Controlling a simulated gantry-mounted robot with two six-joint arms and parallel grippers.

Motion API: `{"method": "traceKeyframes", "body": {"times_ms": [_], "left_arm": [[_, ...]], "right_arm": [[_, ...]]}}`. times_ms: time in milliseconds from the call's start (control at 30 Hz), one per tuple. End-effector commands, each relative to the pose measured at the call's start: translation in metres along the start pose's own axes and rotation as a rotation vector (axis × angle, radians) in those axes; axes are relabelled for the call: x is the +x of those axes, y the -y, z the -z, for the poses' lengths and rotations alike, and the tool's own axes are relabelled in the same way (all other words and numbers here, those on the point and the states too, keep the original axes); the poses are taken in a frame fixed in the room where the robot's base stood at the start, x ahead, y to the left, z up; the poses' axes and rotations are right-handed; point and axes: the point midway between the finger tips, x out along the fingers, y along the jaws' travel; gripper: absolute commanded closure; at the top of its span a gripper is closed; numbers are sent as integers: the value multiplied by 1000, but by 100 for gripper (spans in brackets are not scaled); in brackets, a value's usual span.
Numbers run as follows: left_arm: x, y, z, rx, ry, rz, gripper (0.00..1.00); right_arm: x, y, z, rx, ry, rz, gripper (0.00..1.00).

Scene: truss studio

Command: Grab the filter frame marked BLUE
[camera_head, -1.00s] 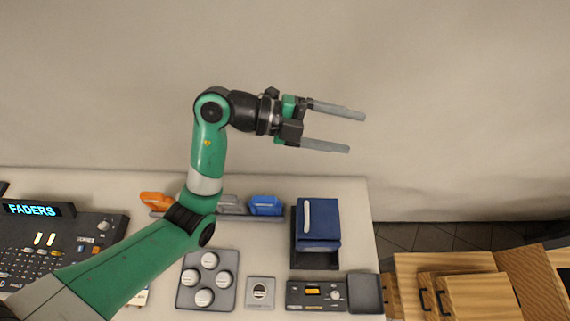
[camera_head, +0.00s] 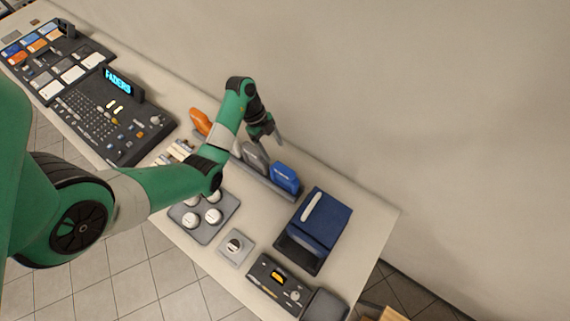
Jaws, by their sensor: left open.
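The blue filter frame (camera_head: 285,178) stands upright in a grey rack (camera_head: 262,180) near the table's back edge. Any lettering on it is too small to read. A grey frame (camera_head: 254,157) and an orange frame (camera_head: 200,121) stand in the same row to its left. My left gripper (camera_head: 271,139) is open and empty, pointing down just above and behind the grey frame, to the upper left of the blue frame and apart from it. My left forearm hides the rack's middle part. My right gripper is not in view.
A dark blue box-like device (camera_head: 321,218) sits right of the rack. In front are a tray of round knobs (camera_head: 204,216), a small square button unit (camera_head: 235,247) and a black control box (camera_head: 276,284). A mixing console (camera_head: 115,120) lies to the left.

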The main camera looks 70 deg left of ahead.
Motion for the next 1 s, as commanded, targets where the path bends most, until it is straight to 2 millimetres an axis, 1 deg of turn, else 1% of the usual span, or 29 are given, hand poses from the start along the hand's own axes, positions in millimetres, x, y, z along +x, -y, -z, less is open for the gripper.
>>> {"method": "traceKeyframes", "body": {"times_ms": [33, 167, 300, 467, 567, 667, 700, 767, 833, 1000], "left_arm": [[16, 0, -3, 2, 0, -1, 25], [42, 0, -3, 3, -1, -1, 25], [53, -1, 1, 1, -1, -3, 25], [58, -1, 2, 2, 0, -1, 25], [72, -3, 6, 2, -1, -4, 25], [90, -5, 10, 3, -1, -5, 25], [97, -5, 9, 2, -1, -3, 25], [104, -5, 9, 2, 0, -2, 25], [107, -4, 10, 2, 0, -1, 25], [107, -4, 10, 2, 0, 0, 25]], "right_arm": [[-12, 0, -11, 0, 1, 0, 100], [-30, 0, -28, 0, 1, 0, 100], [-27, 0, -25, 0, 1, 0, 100], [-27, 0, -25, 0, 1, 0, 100], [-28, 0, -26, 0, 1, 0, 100], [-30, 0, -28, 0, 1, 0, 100], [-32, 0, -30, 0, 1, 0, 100], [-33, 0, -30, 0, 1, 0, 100], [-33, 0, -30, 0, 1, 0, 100], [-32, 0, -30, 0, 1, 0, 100]]}}
